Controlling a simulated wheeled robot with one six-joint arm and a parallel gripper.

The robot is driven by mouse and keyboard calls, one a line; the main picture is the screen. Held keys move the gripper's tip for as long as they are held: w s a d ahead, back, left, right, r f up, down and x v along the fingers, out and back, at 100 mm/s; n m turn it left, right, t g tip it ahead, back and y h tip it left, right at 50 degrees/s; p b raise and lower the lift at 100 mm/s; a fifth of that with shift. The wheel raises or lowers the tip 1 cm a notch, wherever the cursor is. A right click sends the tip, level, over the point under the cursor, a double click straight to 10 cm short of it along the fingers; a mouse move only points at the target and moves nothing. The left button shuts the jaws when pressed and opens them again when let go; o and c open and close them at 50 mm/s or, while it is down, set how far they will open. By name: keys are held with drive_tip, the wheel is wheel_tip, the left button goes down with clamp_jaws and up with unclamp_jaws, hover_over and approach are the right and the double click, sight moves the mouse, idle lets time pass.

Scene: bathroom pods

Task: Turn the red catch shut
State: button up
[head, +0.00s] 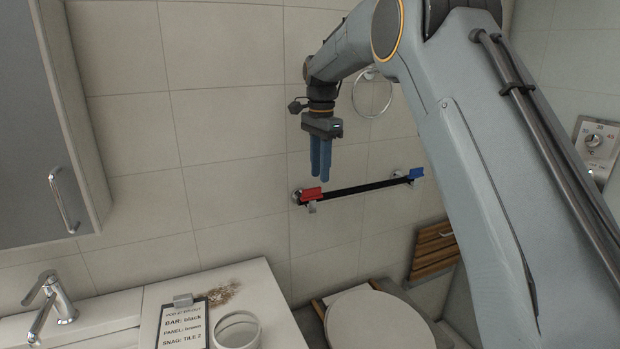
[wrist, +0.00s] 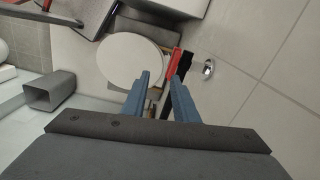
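The red catch (head: 311,195) sits at the left end of a black bar (head: 360,188) on the tiled wall. A blue catch (head: 416,174) sits at the bar's right end. My gripper (head: 323,177) points down just above and to the right of the red catch in the head view. Its two blue fingers are apart with nothing between them. In the wrist view the red catch (wrist: 174,62) shows beyond the fingertips (wrist: 159,75), beside the black bar (wrist: 183,66), and the right finger partly hides them. I see no contact with it.
A round white toilet lid (head: 378,322) lies below the bar. A counter at lower left holds a clipboard (head: 183,322), a white cup (head: 237,331) and a brown speckled patch (head: 223,292). A towel ring (head: 372,95) hangs above. A brown slatted panel (head: 432,250) is at right.

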sight(312, 193)
drive_tip(key=shift+w+a+r+m, duration=0.4)
drive_tip(key=shift+w+a+r, duration=0.1)
drive_tip(key=shift+a, duration=0.1)
drive_tip(key=shift+w+a+r+m, duration=0.4)
drive_tip(key=shift+a+r, duration=0.1)
drive_tip(key=shift+a, duration=0.1)
drive_tip(key=shift+s+f+p, duration=0.1)
drive_tip(key=shift+f+p, duration=1.65)
drive_tip(key=shift+f, duration=2)
drive_tip(key=shift+c, duration=0.3)
clamp_jaws()
drive_tip(key=shift+a, duration=0.1)
